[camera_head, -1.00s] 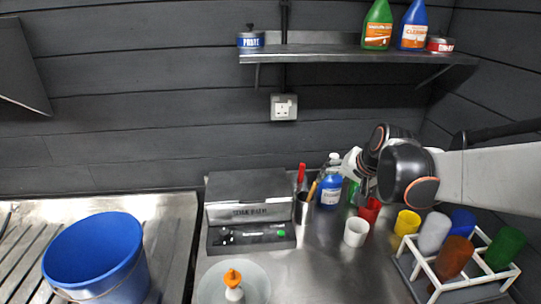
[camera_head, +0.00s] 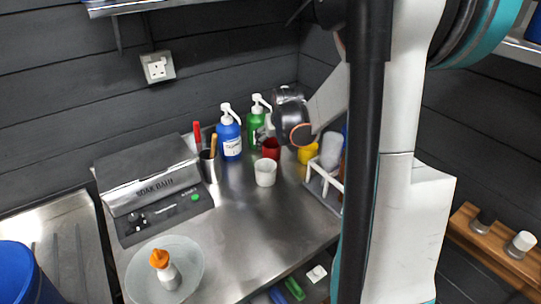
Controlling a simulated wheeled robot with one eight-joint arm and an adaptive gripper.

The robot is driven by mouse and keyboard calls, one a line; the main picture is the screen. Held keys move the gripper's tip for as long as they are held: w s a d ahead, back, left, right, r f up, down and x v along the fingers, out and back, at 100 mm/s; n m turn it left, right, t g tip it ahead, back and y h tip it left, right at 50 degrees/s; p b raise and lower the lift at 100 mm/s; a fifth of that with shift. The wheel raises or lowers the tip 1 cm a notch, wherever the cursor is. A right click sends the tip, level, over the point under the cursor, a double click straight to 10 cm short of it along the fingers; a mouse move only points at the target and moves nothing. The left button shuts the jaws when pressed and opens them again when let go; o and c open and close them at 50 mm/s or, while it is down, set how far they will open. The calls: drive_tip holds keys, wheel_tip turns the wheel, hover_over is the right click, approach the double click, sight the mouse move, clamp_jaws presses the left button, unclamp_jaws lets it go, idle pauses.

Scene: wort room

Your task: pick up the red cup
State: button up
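The red cup (camera_head: 271,149) stands on the steel counter (camera_head: 240,232) near the back, between the green pump bottle and a yellow cup. A white cup (camera_head: 265,172) stands just in front of it. My gripper (camera_head: 266,133) is at the upper edge of the red cup, in front of the green bottle. Its fingers are small and dark here, so I cannot tell whether they are open or touching the cup. My arm comes in from the right and hides part of the rack.
A blue pump bottle (camera_head: 229,137) and a green pump bottle (camera_head: 256,124) stand behind. A yellow cup (camera_head: 307,152) and a white rack (camera_head: 325,180) are to the right. The counter's middle front is clear.

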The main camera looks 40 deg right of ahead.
sight(272, 145)
drive_tip(key=shift+w+b+x, duration=0.2)
drive_tip(key=shift+b+x, duration=1.2)
drive_tip(key=shift+x, duration=1.6)
drive_tip(key=shift+a+r, duration=0.15)
drive_tip(key=c, duration=1.2)
